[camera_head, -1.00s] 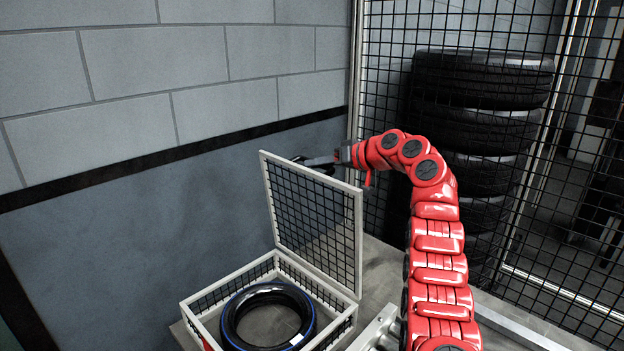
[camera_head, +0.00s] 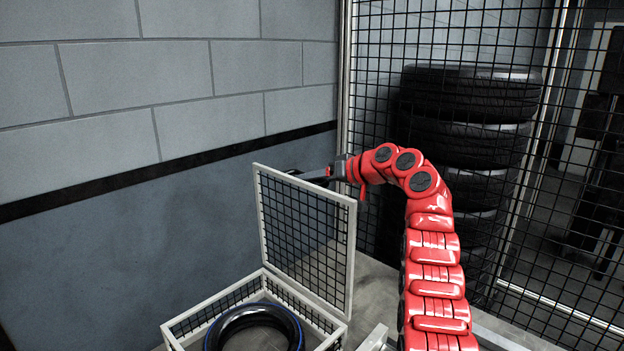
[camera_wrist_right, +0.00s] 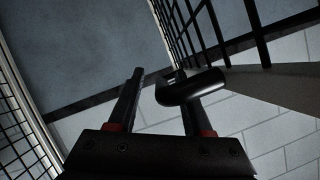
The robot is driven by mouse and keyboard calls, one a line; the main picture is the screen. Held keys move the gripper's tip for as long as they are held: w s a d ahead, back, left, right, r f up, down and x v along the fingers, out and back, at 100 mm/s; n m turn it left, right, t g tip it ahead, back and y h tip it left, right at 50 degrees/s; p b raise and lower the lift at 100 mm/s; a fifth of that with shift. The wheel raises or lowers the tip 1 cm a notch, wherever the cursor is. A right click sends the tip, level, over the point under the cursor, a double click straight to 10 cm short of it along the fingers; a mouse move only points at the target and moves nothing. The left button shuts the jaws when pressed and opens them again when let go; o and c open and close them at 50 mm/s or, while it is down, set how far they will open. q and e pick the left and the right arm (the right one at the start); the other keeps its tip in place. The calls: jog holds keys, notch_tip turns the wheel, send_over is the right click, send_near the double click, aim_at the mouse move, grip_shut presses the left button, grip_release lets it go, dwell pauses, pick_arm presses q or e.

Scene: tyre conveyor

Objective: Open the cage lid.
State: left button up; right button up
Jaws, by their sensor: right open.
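The cage lid (camera_head: 303,232), a white frame with black mesh, stands raised, close to upright, along the back right side of the cage (camera_head: 183,329). A black tyre (camera_head: 232,320) with a blue line lies inside the cage. My right gripper (camera_head: 306,174) is at the lid's top edge, its fingers partly hidden behind the lid. In the right wrist view the gripper (camera_wrist_right: 158,85) is open, with a dark rounded piece at its right finger; I cannot tell whether that piece belongs to the lid. My left gripper is not in view.
A black mesh fence (camera_head: 375,110) stands behind my right arm, with stacked tyres (camera_head: 470,95) beyond it. A grey block wall (camera_head: 150,100) rises behind the cage. Part of a metal conveyor frame (camera_head: 374,338) shows right of the cage.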

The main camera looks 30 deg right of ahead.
jog(key=shift+a+r, duration=0.1)
jog(key=shift+s, duration=0.1)
jog(key=shift+s+d+r, duration=0.1)
jog(key=shift+s+d, duration=0.1)
jog(key=shift+d, duration=0.05)
jog(key=b+v, duration=0.5)
jog(key=v, duration=1.1)
jog(key=shift+s+d+r, duration=0.15)
jog(key=shift+s+r, duration=0.05)
jog(key=shift+s, duration=0.05)
